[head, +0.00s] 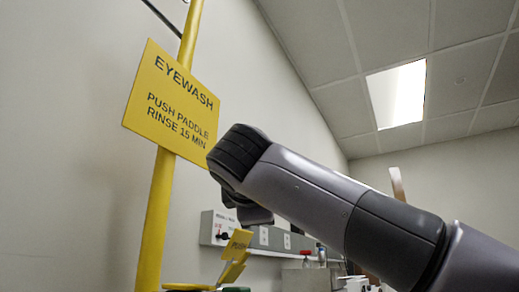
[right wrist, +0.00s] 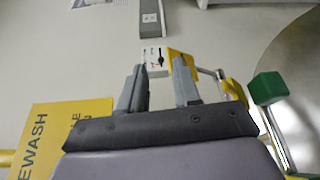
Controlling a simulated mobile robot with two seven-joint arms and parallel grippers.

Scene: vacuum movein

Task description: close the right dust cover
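The eyewash station has a yellow pole (head: 160,215) and a yellow push paddle (head: 236,245) in the head view. A small green part (head: 237,289) shows at the bottom edge there, mostly cut off. In the right wrist view a green block (right wrist: 268,87) sits at the right, beside a yellow arm (right wrist: 235,92). I cannot tell which part is the right dust cover. My right gripper (right wrist: 158,70) is open and empty, its fingers apart, left of the green block. In the head view its fingers are mostly hidden behind my wrist. My left gripper is not in view.
A yellow EYEWASH sign (head: 172,105) hangs on the pole, close to my right wrist. A grey wall panel with sockets (head: 270,236) runs along the wall behind. A curved grey surface (right wrist: 290,55) lies at the right of the wrist view.

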